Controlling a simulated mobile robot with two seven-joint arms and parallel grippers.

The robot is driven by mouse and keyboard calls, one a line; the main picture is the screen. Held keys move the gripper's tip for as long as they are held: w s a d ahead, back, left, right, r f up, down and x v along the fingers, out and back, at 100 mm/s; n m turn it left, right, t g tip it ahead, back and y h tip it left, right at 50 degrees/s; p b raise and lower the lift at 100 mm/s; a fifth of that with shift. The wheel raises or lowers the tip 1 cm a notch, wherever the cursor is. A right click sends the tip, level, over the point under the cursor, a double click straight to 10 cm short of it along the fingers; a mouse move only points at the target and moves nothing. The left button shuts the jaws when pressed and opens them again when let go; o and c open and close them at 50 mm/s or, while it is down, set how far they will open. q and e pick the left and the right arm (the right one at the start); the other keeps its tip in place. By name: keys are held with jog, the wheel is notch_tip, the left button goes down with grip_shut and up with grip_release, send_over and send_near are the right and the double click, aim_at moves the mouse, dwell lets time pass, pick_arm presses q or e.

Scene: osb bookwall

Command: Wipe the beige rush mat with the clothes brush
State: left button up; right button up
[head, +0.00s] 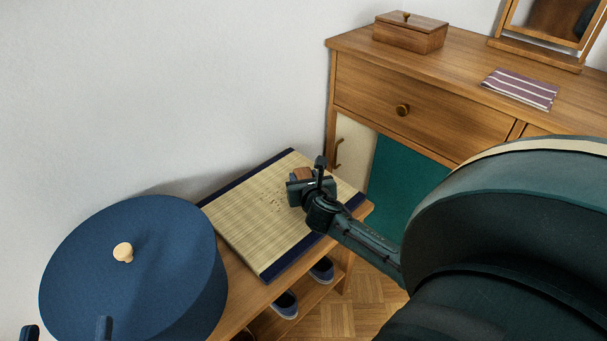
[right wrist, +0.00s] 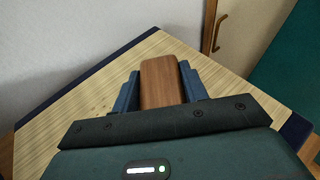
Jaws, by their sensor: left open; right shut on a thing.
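The beige rush mat (head: 245,215) with dark blue edge bands lies on a low wooden bench; it also fills much of the right wrist view (right wrist: 60,110). Small brown crumbs (head: 275,203) lie near its middle, left of my right gripper. My right gripper (head: 311,183) is shut on the clothes brush (head: 300,174), over the mat's right part. The brush's brown wooden back shows between the blue fingers in the right wrist view (right wrist: 160,85). Its bristles are hidden, and I cannot tell whether it touches the mat. My left gripper (head: 67,331) is open at the bottom left, mostly out of frame.
A round blue box (head: 135,275) with a pale knob stands left of the mat, near my left gripper. Dark blue shoes (head: 285,304) sit on the shelf under the bench (head: 235,300). A wooden dresser (head: 420,95) stands to the right, bearing a wooden box (head: 410,35), striped cloth (head: 520,88) and mirror.

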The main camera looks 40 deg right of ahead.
aim_at(280, 202)
jog(key=shift+w+a, duration=0.1)
jog(key=shift+w, duration=0.4)
jog(key=shift+a, duration=0.2)
jog(key=shift+s+a+p, duration=0.2)
jog(key=shift+a+p, duration=0.9)
jog(key=shift+a, duration=1.5)
jog(key=shift+s+a+f, duration=0.1)
jog(key=shift+a+f, duration=0.05)
jog(key=shift+a, duration=0.85)
